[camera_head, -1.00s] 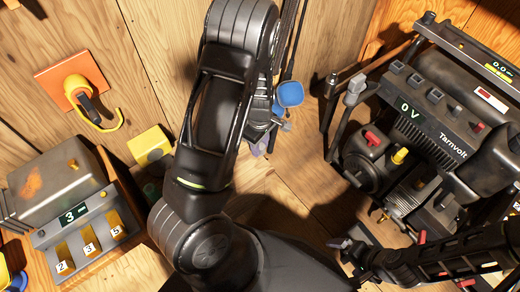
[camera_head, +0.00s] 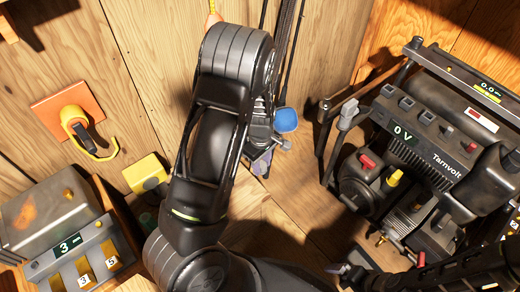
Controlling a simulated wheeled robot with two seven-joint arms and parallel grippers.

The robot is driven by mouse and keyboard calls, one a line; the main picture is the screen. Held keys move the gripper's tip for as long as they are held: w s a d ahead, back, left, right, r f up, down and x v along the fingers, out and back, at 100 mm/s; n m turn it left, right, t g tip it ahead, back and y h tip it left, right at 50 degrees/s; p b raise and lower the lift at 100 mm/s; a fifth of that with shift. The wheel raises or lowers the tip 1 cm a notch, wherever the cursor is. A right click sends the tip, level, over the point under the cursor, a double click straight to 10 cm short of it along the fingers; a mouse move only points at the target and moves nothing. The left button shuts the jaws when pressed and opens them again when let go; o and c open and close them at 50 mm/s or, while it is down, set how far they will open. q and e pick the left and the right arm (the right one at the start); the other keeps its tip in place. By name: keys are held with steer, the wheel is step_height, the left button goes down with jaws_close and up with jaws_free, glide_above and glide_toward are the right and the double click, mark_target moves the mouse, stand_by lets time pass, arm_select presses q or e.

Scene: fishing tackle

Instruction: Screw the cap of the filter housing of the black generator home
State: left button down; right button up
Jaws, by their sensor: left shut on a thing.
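The black generator (camera_head: 437,150), marked Tarnvolt, stands at the right and its display reads 0 V. A rounded dark unit (camera_head: 362,190) sits low on its near left, with a red knob (camera_head: 368,161) and a yellow knob (camera_head: 395,178) by it. I cannot tell which part is the filter housing or its cap. My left gripper (camera_head: 260,155) is mostly hidden behind my own forearm, left of the generator and apart from it. It is shut on a small purple-grey piece (camera_head: 259,167), too small to identify. My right gripper (camera_head: 345,272) is low in front of the generator, its fingers unclear.
A grey box with a numbered panel (camera_head: 85,255) stands at the lower left. A yellow block (camera_head: 147,174) is beside it, and an orange plate with a yellow hook (camera_head: 75,122) is on the wood wall. Dark rods and a blue piece (camera_head: 286,120) are behind my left gripper.

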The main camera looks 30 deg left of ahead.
arm_select(q)
steer(key=w+d+r+m, duration=0.6)
steer(key=w+r+m, duration=0.2)
steer(key=r, duration=0.3)
steer(key=w+d+r+m, duration=0.6)
steer(key=w+r+m, duration=0.2)
steer(key=r, duration=0.4)
steer(key=shift+r, duration=0.25)
